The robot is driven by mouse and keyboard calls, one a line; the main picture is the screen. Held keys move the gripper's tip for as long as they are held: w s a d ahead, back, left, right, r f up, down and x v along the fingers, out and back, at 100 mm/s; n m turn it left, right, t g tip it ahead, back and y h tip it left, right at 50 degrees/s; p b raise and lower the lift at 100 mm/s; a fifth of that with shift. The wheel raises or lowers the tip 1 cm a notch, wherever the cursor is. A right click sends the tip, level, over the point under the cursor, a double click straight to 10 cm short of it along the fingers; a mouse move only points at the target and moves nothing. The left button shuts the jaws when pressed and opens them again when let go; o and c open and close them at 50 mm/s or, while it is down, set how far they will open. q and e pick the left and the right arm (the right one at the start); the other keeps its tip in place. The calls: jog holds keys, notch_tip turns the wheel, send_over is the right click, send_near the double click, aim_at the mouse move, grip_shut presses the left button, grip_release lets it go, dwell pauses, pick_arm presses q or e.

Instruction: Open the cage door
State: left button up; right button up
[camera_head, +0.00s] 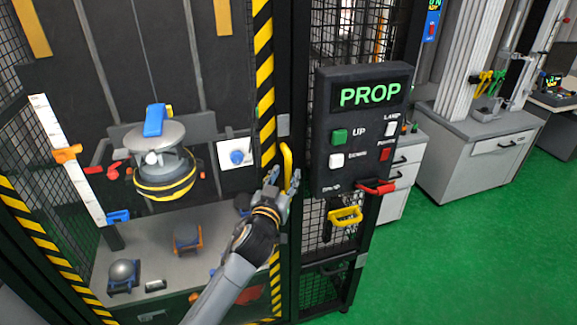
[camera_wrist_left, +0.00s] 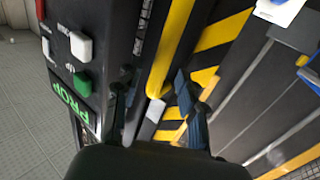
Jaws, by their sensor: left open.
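The cage door has a black and yellow striped edge (camera_head: 264,62), which stands close beside the dark post on its right. A yellow bar handle (camera_head: 287,163) is mounted upright at that edge. My left gripper (camera_head: 282,183) is at the lower part of the handle, its fingers open. In the left wrist view the yellow handle (camera_wrist_left: 171,48) runs between the two spread fingers of my left gripper (camera_wrist_left: 157,95); I cannot tell whether either finger touches it. My right gripper is in neither view.
A control panel (camera_head: 353,163) reading PROP, with coloured buttons, stands just right of the handle. A red handle (camera_head: 375,187) and a yellow handle (camera_head: 345,216) stick out below it. Inside the cage is a round grey device (camera_head: 160,133). Green floor is free at the right.

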aim_at(287, 171)
pick_arm(q)
jog(key=shift+x, duration=1.65)
grip_shut()
